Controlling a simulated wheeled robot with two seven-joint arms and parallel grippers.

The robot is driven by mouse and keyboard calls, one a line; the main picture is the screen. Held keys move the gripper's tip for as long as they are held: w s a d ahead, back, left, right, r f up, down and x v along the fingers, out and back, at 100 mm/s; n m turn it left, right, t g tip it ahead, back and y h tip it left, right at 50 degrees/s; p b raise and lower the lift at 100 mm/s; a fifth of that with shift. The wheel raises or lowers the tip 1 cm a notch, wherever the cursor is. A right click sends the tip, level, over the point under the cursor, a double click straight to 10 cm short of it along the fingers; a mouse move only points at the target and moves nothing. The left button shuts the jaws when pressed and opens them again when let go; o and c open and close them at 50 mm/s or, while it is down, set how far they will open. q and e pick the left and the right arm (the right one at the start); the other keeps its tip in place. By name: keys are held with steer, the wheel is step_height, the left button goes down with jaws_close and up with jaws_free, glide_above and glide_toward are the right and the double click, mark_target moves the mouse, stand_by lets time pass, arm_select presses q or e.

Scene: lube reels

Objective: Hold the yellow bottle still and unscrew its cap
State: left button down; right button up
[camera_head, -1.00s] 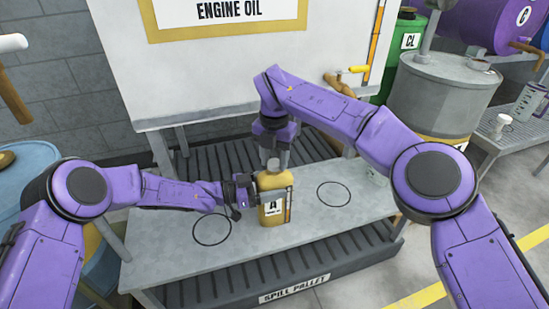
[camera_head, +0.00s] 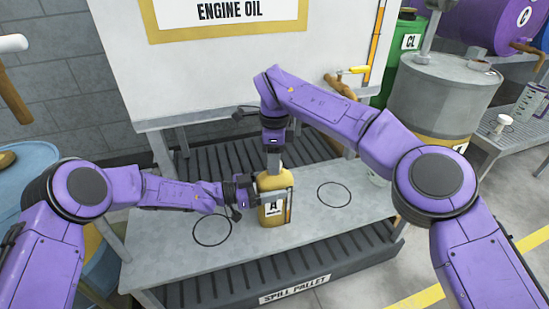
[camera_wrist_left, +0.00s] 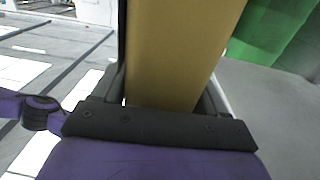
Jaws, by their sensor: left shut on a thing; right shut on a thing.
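The yellow bottle (camera_head: 266,219) stands upright on the grey bench, with a white label marked A on its front. My left gripper (camera_head: 270,192) comes from the left and is shut on the bottle's body. In the left wrist view the yellow bottle side (camera_wrist_left: 175,50) fills the space between the fingers. My right gripper (camera_head: 273,163) points straight down at the bottle's top and is shut on the cap. The cap itself is hidden by the fingers, so I cannot tell how loose it is.
The grey bench (camera_head: 180,250) has two empty black circles, one on each side of the bottle. Behind it stand a ribbed pallet (camera_head: 215,153) and a white engine oil tank (camera_head: 220,75). A grey drum (camera_head: 440,98) and a side bench are at the right.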

steer(key=shift+r, duration=0.15)
steer(key=shift+r, duration=1)
steer(key=shift+r, duration=2)
arm_select(q)
jaws_free()
